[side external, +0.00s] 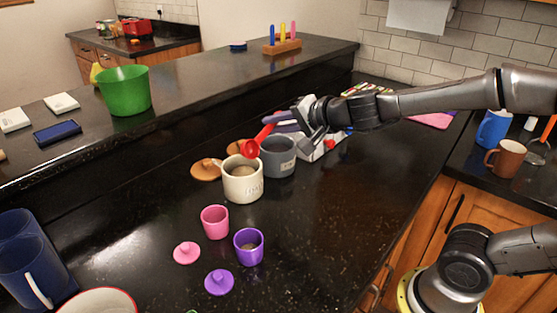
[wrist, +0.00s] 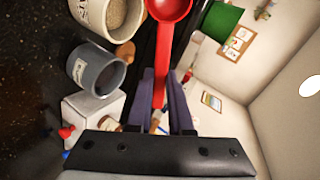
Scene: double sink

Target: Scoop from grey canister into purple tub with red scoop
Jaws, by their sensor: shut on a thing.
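My gripper (side external: 284,124) is shut on the handle of the red scoop (side external: 250,148). The scoop points left and down, above and between the grey canister (side external: 279,160) and the cream canister. In the wrist view the red scoop (wrist: 160,75) runs up between the fingers, its bowl cut by the top edge; I cannot tell if it holds anything. The grey canister (wrist: 92,70) is left of the fingers there, open, its contents not clear. The purple tub (side external: 249,249) stands open nearer the front, with a little pale brown matter showing inside.
The cream canister (side external: 243,187), holding pale grains, stands left of the grey one, near brown lids (side external: 206,170). A pink tub (side external: 214,223), pink lid (side external: 186,253) and purple lid (side external: 219,283) surround the purple tub. A white box (wrist: 92,112) adjoins the grey canister. The counter right of the tubs is clear.

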